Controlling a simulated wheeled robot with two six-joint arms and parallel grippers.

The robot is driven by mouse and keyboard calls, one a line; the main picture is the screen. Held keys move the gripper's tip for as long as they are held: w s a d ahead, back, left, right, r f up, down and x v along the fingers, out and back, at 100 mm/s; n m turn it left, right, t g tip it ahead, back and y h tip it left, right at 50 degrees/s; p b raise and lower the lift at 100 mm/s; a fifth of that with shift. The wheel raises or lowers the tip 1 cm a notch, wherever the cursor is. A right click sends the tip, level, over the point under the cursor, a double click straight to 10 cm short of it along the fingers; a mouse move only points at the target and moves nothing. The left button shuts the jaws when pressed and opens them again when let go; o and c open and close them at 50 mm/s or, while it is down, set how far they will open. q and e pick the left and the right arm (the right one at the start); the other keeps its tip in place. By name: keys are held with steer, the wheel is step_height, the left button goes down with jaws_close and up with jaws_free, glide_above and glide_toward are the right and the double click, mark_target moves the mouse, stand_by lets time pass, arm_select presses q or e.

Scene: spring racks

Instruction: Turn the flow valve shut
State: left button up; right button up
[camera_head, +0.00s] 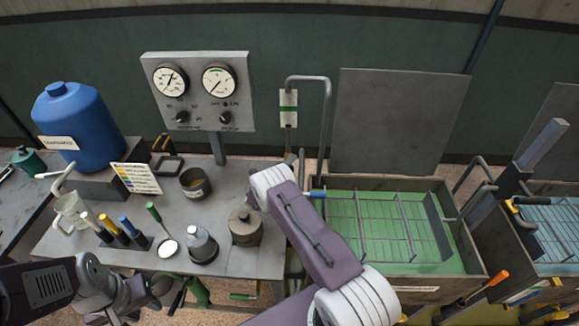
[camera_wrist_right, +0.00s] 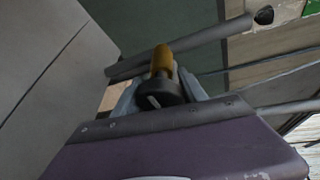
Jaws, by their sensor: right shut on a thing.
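In the right wrist view a yellow-orange handle (camera_wrist_right: 162,60) with a dark round end (camera_wrist_right: 160,94) sits between the blue-grey fingers of my right gripper (camera_wrist_right: 160,88), which is shut on it. It lies against a grey pipe (camera_wrist_right: 205,44); I cannot tell for certain that it is the flow valve's handle. In the head view my purple and white right arm hides this grip, beside the bench and the green-filled tank. My left gripper (camera_head: 155,290) is low at the front left, apart from the bench tools; its fingers are unclear.
The bench (camera_head: 110,248) holds a blue drum (camera_head: 80,118), a grey pot (camera_head: 244,228) and several upright tools. A gauge panel (camera_head: 198,92) stands behind. The tank (camera_head: 440,288) with wire racks is at right, under a raised lid (camera_head: 395,120).

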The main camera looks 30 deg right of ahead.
steer(key=m+y, duration=0.1)
steer(key=m, duration=0.1)
steer(key=shift+a+f+m+y+b, duration=0.1)
steer(key=shift+f+m+y+b, duration=0.05)
steer(key=shift+m+y+b, duration=0.2)
steer(key=shift+w+f+m+t+y+b, duration=0.15)
steer(key=shift+m+t+y+b, duration=0.25)
steer(key=shift+m+y+b, duration=0.45)
steer(key=shift+a, duration=0.1)
steer(key=o, duration=1.4)
steer(key=shift+c, duration=0.2)
steer(key=shift+w+a, duration=0.1)
